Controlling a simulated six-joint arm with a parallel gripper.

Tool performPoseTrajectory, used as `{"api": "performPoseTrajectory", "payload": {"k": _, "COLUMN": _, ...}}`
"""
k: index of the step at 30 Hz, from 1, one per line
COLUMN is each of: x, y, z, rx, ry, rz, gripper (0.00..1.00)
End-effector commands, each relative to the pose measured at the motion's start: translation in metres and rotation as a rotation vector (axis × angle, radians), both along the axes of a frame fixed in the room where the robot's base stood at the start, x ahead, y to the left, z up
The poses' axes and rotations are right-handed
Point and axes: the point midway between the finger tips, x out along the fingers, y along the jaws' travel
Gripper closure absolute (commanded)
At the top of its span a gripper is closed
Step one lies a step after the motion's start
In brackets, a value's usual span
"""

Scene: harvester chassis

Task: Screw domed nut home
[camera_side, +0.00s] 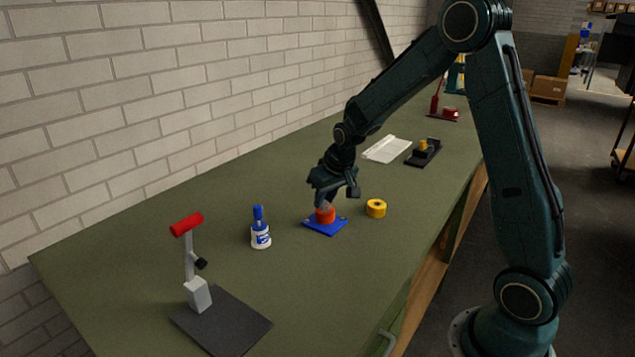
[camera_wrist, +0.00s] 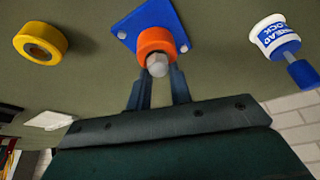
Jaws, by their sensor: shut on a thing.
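The domed nut (camera_wrist: 158,66) is pale grey and sits between my fingertips in the wrist view. My gripper (camera_side: 324,203) points down, tilted, over the orange round boss (camera_side: 325,217); in the wrist view its two dark fingers (camera_wrist: 159,79) are shut on the nut. The orange boss (camera_wrist: 155,42) stands on a blue square plate (camera_side: 318,229) on the green bench. The nut is at the boss's top; the thread is hidden, and I cannot tell how far it is seated. The blue plate (camera_wrist: 133,22) shows small light fasteners at its corners.
A yellow tape roll (camera_side: 376,208) lies just right of the plate. A white and blue threadlock bottle (camera_side: 260,236) stands to the left. A red-handled stand (camera_side: 198,292) is nearer left. White paper (camera_side: 387,149) and a black fixture (camera_side: 423,154) lie behind.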

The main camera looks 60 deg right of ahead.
Motion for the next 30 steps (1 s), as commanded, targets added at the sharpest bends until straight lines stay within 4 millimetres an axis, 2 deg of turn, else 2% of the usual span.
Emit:
{"api": "performPoseTrajectory", "payload": {"k": 18, "x": -0.0001, "y": 0.0001, "z": -0.0006, "rx": -0.001, "ry": 0.001, "rz": -0.405, "gripper": 1.00}}
{"api": "performPoseTrajectory", "payload": {"k": 30, "x": -0.0003, "y": 0.0000, "z": -0.0006, "rx": 0.000, "ry": 0.001, "rz": -0.436, "gripper": 1.00}}
